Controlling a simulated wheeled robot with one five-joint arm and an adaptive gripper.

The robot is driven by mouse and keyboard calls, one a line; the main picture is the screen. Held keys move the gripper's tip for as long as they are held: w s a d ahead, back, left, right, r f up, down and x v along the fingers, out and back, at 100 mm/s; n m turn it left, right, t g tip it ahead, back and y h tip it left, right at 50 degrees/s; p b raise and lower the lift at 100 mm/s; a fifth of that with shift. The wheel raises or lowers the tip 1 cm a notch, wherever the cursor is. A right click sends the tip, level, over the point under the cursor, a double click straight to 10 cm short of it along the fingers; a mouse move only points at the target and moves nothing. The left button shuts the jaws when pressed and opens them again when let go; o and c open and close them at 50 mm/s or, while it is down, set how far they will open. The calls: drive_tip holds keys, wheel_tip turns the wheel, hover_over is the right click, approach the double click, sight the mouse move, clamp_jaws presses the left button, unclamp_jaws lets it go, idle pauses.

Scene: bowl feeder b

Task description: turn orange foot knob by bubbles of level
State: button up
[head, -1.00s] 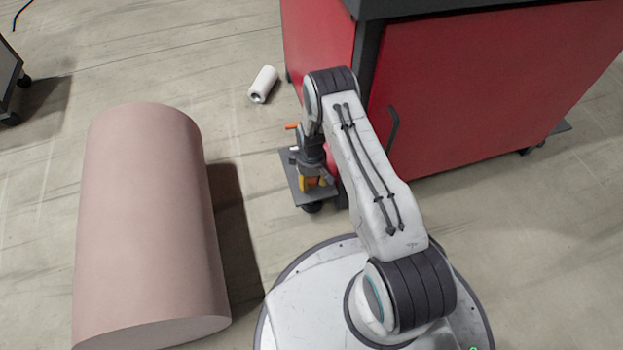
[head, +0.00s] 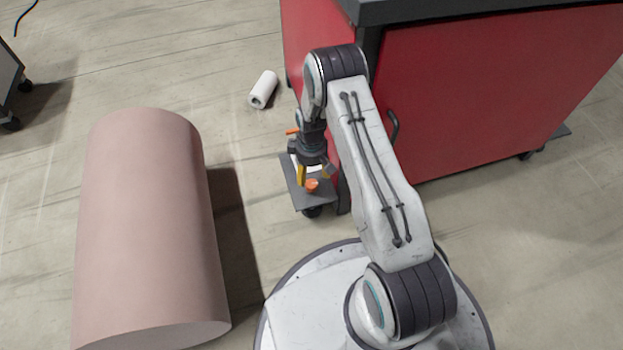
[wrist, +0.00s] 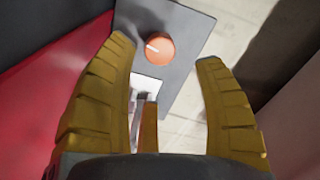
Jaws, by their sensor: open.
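The orange foot knob (head: 312,185) is a round disc on a dark grey plate (head: 290,173) at the cabinet's lower left corner. In the wrist view the knob (wrist: 163,53) has a white mark on its left part and appears between and beyond my fingertips. My gripper (head: 314,174) is open, its yellow fingers above the plate and apart from the knob. In the wrist view a white piece (wrist: 148,86) lies on the plate near the knob, partly hidden by an upright orange-brown bar (wrist: 148,125). I cannot make out the level's bubbles.
The red cabinet (head: 470,95) stands right beside my arm. A large pinkish cylinder (head: 145,220) lies to the left, with bare floor between it and the plate. A small white roll (head: 264,87) lies on the floor farther back.

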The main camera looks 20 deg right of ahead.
sight(312, 184)
drive_tip(key=shift+r, duration=2.3)
drive_tip(key=shift+s, duration=0.1)
